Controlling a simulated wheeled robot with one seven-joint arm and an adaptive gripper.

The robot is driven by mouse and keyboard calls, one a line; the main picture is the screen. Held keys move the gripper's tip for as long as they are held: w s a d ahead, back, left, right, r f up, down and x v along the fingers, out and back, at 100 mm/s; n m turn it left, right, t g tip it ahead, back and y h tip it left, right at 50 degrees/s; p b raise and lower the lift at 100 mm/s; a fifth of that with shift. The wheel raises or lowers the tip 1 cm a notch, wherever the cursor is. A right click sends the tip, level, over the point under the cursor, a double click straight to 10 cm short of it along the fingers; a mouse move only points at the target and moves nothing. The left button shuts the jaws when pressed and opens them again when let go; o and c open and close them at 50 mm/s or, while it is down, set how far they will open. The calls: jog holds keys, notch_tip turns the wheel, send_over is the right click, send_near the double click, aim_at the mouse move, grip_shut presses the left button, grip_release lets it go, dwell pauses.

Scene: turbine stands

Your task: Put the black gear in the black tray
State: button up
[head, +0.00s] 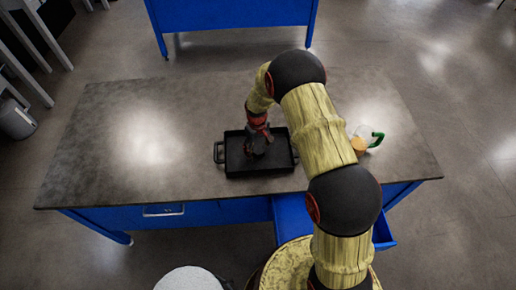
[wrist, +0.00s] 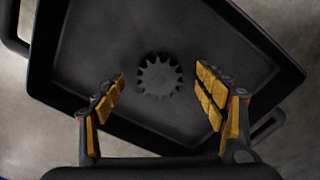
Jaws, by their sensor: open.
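The black gear (wrist: 160,76) shows in the wrist view, lying on the floor of the black tray, near its middle. The black tray (head: 237,168) sits on the grey table in the head view; its rim (wrist: 52,48) also shows in the wrist view. My gripper (wrist: 160,84) is open, with its yellow-padded fingers apart on the left and right of the gear, touching neither side of it. In the head view my gripper (head: 259,148) is over the tray and hides part of its inside; the gear cannot be made out there.
A cup with a green handle (head: 372,137) and an orange item (head: 359,145) stand right of the tray, partly behind my arm. A blue drawer (head: 293,218) is open at the table's front. The table's left half (head: 140,140) is clear.

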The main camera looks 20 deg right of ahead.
aim_at(258, 151)
jog(key=shift+r+p, duration=1.7)
jog(key=shift+r, duration=1.85)
jog(key=shift+s+f, duration=0.1)
